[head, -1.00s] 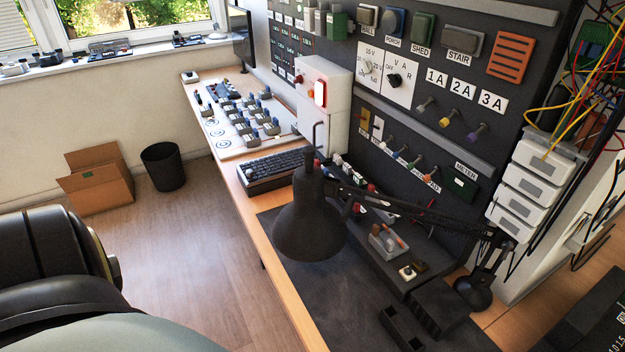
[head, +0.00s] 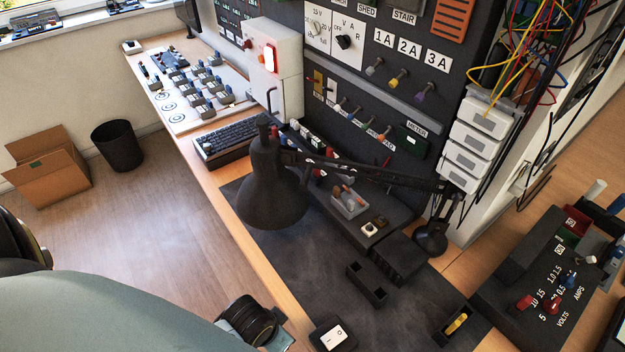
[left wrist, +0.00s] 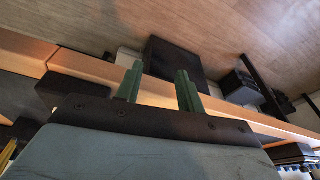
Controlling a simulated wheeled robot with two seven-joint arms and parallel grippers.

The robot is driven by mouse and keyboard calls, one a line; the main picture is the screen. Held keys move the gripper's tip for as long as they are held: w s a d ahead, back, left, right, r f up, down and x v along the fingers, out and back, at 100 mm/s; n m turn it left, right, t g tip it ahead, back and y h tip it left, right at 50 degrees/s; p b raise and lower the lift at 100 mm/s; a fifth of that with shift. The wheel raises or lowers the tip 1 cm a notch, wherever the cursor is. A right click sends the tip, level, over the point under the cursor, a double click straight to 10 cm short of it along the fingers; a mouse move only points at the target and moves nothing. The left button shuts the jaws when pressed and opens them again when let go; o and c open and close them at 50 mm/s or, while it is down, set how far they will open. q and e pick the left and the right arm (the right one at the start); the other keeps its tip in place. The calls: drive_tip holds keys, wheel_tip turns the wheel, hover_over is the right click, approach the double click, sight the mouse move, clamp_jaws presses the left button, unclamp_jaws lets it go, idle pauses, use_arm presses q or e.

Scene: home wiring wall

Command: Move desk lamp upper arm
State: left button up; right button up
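The black desk lamp stands on the bench in the head view. Its shade (head: 270,190) hangs over the dark mat. Its upper arm (head: 370,173) runs from the shade to a joint at the right, above the round base (head: 430,240). My left gripper (left wrist: 160,88) shows in the left wrist view with its two green fingers apart and nothing between them. The lamp cannot be made out in that view. In the head view my left gripper is not visible and nothing of mine touches the lamp. My right gripper is in neither view.
The dark wall panel (head: 345,85) with switches and loose wires stands behind the lamp. A keyboard (head: 225,137), a small grey box (head: 348,203) and a meter unit (head: 545,280) are on the bench. The mat (head: 300,262) is partly clear. A carton (head: 45,170) and bin (head: 118,145) stand on the floor.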

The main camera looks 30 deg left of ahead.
use_arm(q)
drive_tip(key=w+a+r+m+t, duration=0.1)
drive_tip(key=w+a+r, duration=0.1)
drive_tip(key=w+a+r+m+t, duration=0.1)
drive_tip(key=w+a+r+t, duration=0.1)
drive_tip(key=w, duration=0.1)
drive_tip(key=w+a+r+m+t+y, duration=0.1)
drive_tip(key=w+a+r+t, duration=0.1)
drive_tip(key=w, duration=0.1)
drive_tip(key=shift+w+a+r+p, duration=0.1)
drive_tip(key=shift+a+r+p, duration=0.1)
drive_tip(key=shift+a+p, duration=0.1)
drive_tip(key=w+a+r+m+t+h, duration=0.3)
drive_tip(key=w+r+m+t+h, duration=0.15)
drive_tip(key=r+m, duration=0.4)
drive_tip(key=w+a+r+m+t+h, duration=0.3)
drive_tip(key=r+m+t+h, duration=0.2)
drive_tip(key=r+m, duration=0.3)
drive_tip(key=f+p+x, duration=0.1)
drive_tip(key=p+x, duration=0.1)
drive_tip(key=x, duration=1)
drive_tip(key=shift+w+d+f, duration=0.2)
drive_tip(key=shift+w, duration=0.1)
drive_tip(key=shift+m, duration=0.25)
drive_tip(key=shift+c, duration=0.5)
clamp_jaws()
